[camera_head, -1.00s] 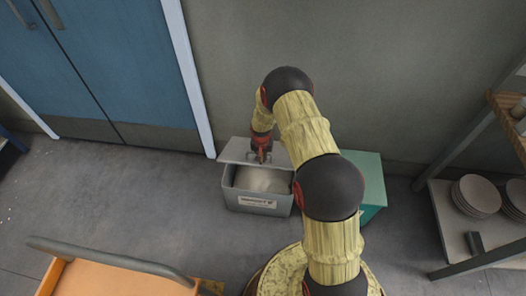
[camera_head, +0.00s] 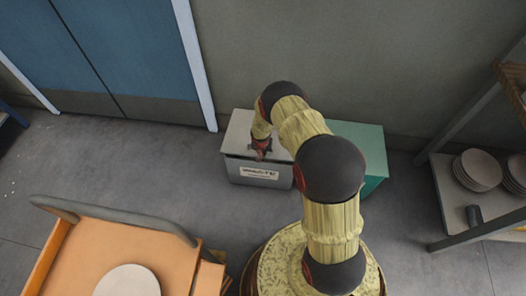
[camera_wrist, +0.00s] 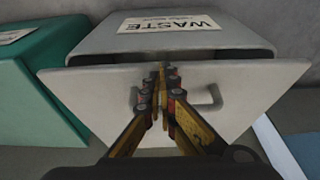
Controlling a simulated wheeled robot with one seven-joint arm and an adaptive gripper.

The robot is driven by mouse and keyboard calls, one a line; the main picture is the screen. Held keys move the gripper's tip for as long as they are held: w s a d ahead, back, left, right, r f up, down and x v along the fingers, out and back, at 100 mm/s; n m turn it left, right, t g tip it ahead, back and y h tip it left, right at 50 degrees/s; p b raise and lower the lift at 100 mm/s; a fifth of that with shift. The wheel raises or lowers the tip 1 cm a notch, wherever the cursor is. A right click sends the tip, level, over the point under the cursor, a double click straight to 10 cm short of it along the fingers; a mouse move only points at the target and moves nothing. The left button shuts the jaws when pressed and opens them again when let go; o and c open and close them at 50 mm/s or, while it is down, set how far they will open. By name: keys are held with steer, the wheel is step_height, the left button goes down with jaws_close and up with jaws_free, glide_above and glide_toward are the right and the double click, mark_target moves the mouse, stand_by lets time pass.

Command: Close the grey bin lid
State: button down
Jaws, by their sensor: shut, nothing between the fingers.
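The grey bin (camera_head: 259,173) stands on the floor by the back wall, with a waste label on its front. Its light grey lid (camera_head: 238,133) lies over the top, and the inside is hidden in the head view. In the wrist view the lid (camera_wrist: 240,75) spreads below the labelled bin front (camera_wrist: 215,40), with a dark band between them. The lid's handle (camera_wrist: 210,97) shows beside my fingers. My gripper (camera_head: 261,150) is shut and empty, its tips (camera_wrist: 163,70) over the lid near its front edge. I cannot tell whether they touch it.
A green bin (camera_head: 365,150) stands directly to the right of the grey one. An orange cart (camera_head: 185,262) with a round plate (camera_head: 127,281) is at the front left. A shelf (camera_head: 450,205) with stacked plates is at the right. Grey floor (camera_head: 120,165) is clear at left.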

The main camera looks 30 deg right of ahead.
steer(key=shift+a+f, duration=0.1)
steer(key=shift+f, duration=0.25)
stand_by(0.3)
